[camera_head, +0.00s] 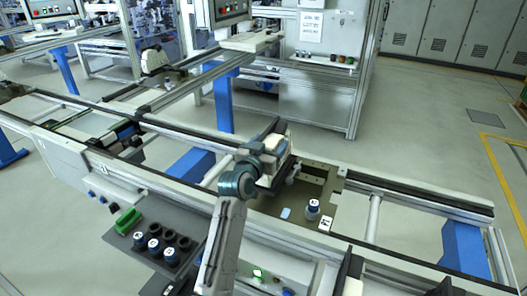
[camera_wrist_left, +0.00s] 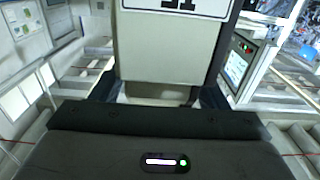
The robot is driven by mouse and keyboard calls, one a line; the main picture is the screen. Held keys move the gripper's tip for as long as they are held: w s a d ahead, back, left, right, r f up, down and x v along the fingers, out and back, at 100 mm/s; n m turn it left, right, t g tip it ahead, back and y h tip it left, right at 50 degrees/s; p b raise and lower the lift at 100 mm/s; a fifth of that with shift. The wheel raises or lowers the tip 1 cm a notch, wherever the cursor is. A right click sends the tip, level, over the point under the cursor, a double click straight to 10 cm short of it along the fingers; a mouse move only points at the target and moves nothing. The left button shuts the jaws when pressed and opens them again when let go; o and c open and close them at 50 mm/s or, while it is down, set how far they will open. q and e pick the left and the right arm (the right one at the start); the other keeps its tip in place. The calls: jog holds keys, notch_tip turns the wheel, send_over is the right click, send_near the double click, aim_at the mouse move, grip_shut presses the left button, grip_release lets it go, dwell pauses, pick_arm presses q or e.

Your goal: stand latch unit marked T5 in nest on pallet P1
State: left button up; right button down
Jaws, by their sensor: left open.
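The latch unit (camera_wrist_left: 165,50) is a cream block with a dark-framed label, upside down and cut off by the top edge in the left wrist view; the marking looks like T5. In the head view the pale block (camera_head: 286,161) is partly hidden by my wrist, over the left part of pallet P1 (camera_head: 262,206). My left gripper (camera_head: 272,180) is open there, with dark fingers (camera_wrist_left: 155,97) on both sides of the unit. I cannot tell whether its base is seated in the nest. My right gripper is not in view.
Conveyor rails (camera_head: 420,200) run along both sides.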

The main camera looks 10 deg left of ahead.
pick_arm(q)
jog(key=s+a+b, duration=0.2)
jog(key=s+b, duration=0.1)
jog(key=s, duration=0.8)
jog(key=shift+s+a, duration=0.15)
jog(key=shift+s, duration=0.25)
dwell(0.6)
